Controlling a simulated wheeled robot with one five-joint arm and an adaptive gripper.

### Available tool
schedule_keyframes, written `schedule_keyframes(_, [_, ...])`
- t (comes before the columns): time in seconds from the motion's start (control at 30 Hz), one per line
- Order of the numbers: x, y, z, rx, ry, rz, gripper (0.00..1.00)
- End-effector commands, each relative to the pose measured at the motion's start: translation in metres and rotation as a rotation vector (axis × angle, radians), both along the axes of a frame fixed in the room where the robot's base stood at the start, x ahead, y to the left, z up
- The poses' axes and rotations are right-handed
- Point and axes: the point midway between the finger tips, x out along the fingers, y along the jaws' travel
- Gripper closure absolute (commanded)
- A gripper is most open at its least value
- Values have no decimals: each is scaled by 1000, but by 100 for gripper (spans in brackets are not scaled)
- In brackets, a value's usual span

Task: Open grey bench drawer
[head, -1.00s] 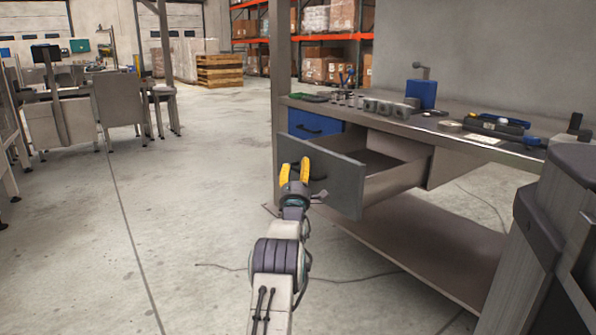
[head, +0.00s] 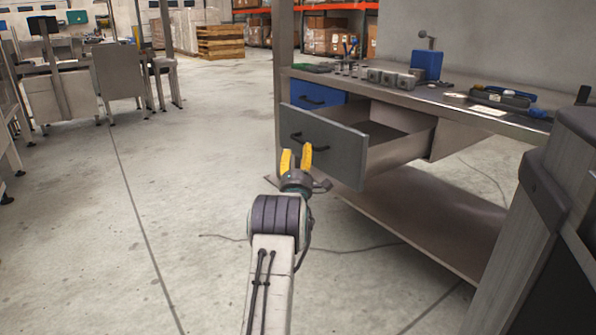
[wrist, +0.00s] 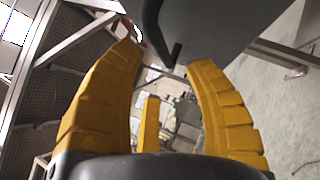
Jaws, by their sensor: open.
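The grey bench drawer (head: 345,152) is pulled well out from under the worktop in the head view, and its inside shows empty where visible. Its dark bar handle (head: 309,142) is on the front panel. My gripper (head: 297,160) is in front of and just below the handle, with its yellow fingers apart and nothing between them. In the wrist view, my gripper's fingers (wrist: 165,75) are spread, with the grey drawer front (wrist: 225,25) above and the dark handle (wrist: 172,55) near the gap, free of the fingers.
The bench top (head: 450,112) carries metal weights, a blue block (head: 427,66) and a tool tray (head: 500,98). A lower shelf (head: 420,222) lies beneath. Floor to the left is clear.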

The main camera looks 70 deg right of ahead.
Motion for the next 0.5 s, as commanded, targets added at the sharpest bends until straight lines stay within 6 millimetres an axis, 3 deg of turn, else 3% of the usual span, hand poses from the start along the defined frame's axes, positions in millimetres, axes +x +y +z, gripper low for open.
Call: schedule_keyframes(0.5, [-11,45,-19,-1,0,0,53])
